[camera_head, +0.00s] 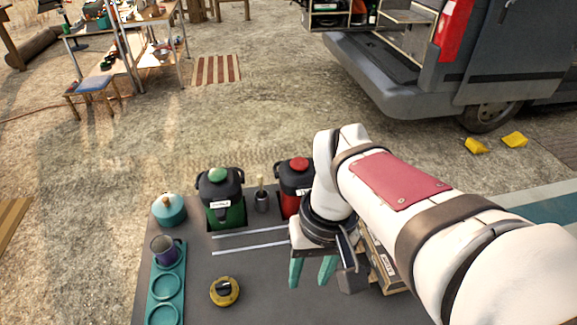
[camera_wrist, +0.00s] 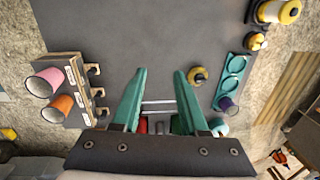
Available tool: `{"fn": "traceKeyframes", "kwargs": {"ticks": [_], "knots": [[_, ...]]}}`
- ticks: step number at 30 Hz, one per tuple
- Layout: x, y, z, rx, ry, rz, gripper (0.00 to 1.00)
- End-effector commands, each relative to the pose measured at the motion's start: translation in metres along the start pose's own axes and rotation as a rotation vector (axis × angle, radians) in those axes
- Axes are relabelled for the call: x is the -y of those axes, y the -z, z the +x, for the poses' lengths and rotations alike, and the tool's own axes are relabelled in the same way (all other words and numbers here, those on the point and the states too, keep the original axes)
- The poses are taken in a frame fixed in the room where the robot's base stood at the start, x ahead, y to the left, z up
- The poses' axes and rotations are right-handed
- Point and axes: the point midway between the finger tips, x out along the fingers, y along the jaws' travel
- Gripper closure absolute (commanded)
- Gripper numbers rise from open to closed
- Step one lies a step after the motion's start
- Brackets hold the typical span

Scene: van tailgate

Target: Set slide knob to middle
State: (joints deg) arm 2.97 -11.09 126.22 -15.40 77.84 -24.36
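My gripper (camera_head: 312,271) has two teal fingers, spread apart with nothing between them, above the dark grey table. The fingers also show in the wrist view (camera_wrist: 159,76). Two pale parallel rails (camera_head: 250,240) lie on the table to the left of my gripper; in the wrist view the rails (camera_wrist: 158,106) appear between the fingers. I cannot make out a slide knob on the visible part of the rails; my gripper and arm hide part of that area. A round yellow piece with a black top (camera_head: 225,291) sits apart, left of my gripper.
Behind the rails stand a green canister (camera_head: 223,203) and a red one (camera_head: 293,186). A teal tray (camera_head: 152,303) with a purple cup (camera_head: 164,249) lies at the left. A cup rack with hooks (camera_wrist: 74,88) is beside my gripper. The table front is mostly clear.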

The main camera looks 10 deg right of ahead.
Motion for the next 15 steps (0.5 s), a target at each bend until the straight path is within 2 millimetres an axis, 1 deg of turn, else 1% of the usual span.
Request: {"fn": "traceKeyframes", "kwargs": {"ticks": [1,2,3,6,9,10,12,14,15], "knots": [[-0.009,0.043,0.001,0.006,-0.019,-0.139,0.46],[-0.016,0.068,0.003,0.006,-0.031,-0.236,0.41],[-0.025,0.099,0.008,0.008,-0.046,-0.359,0.41],[-0.046,0.159,0.028,0.018,-0.078,-0.615,0.41],[-0.060,0.194,0.045,0.025,-0.098,-0.775,0.41],[-0.063,0.199,0.048,0.027,-0.101,-0.803,0.41],[-0.066,0.206,0.055,0.030,-0.105,-0.839,0.41],[-0.068,0.206,0.063,0.032,-0.105,-0.847,0.41],[-0.068,0.206,0.071,0.033,-0.105,-0.847,0.41]]}}
